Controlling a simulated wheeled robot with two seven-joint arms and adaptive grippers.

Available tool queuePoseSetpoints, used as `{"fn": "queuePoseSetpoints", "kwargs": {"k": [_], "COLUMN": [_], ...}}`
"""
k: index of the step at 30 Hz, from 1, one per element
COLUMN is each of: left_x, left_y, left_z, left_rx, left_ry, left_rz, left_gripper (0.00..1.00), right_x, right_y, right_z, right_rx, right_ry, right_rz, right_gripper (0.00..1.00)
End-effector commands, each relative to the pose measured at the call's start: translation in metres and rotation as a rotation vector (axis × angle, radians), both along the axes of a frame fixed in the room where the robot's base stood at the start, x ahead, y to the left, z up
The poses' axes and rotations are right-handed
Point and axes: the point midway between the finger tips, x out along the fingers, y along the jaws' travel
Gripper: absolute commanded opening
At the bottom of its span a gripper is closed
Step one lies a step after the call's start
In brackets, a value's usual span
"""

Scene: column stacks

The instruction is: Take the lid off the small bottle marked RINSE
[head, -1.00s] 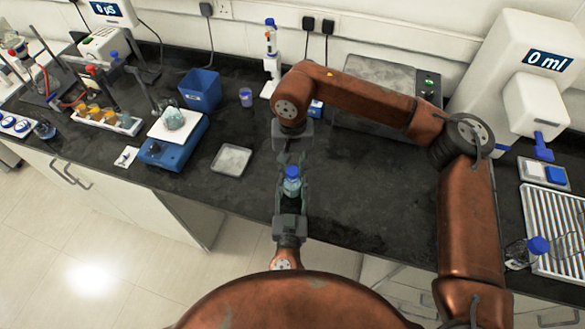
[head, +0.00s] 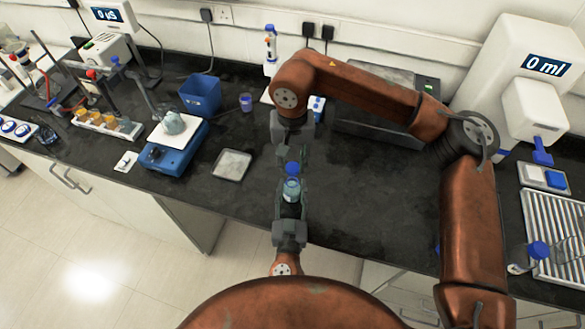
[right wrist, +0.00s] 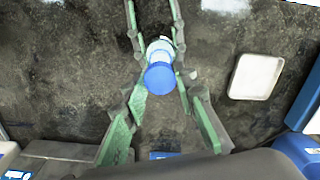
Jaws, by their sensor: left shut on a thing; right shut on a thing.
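A small clear bottle (head: 291,190) with pale liquid stands upright at the front edge of the bench, in the jaws of my left gripper (head: 291,193). Its marking cannot be read. The blue lid (head: 292,168) is between the fingertips of my right gripper (head: 292,165), shut on it from the far side. The lid is over the bottle's mouth and the pale neck shows below it; I cannot tell whether a gap separates them. In the right wrist view the lid (right wrist: 158,76) hides part of the bottle (right wrist: 160,48), and both grippers' fingers flank them.
The bench is clear around the grippers.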

Motion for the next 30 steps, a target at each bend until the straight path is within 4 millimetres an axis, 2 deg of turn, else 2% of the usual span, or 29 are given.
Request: {"fn": "queuePoseSetpoints", "kwargs": {"k": [3, 8, 9, 17, 26, 30], "left_x": [0.0, 0.0, 0.0, 0.0, -0.001, -0.013], "left_y": [0.0, 0.0, 0.0, 0.0, 0.0, 0.001], "left_z": [0.0, 0.0, 0.0, 0.0, 0.0, -0.001], "left_rx": [0.0, 0.0, 0.0, 0.0, 0.0, -0.001], "left_ry": [0.0, 0.0, 0.0, 0.0, 0.0, 0.003], "left_rz": [0.0, 0.0, 0.0, 0.0, 0.0, 0.0], "left_gripper": [0.0, 0.0, 0.38, 0.56, 0.58, 0.58], "right_x": [0.0, 0.0, 0.0, 0.0, 0.0, 0.0], "right_y": [0.0, 0.0, 0.0, 0.0, 0.0, 0.0], "right_z": [0.009, 0.01, 0.01, 0.009, 0.009, 0.009], "right_rx": [0.0, 0.0, 0.0, 0.0, 0.0, 0.0], "right_ry": [0.0, 0.001, 0.001, 0.001, 0.001, 0.001], "right_rz": [0.0, 0.0, 0.0, 0.001, 0.001, 0.001], "right_gripper": [0.0, 0.0, 0.0, 0.0, 0.0, 0.0]}}
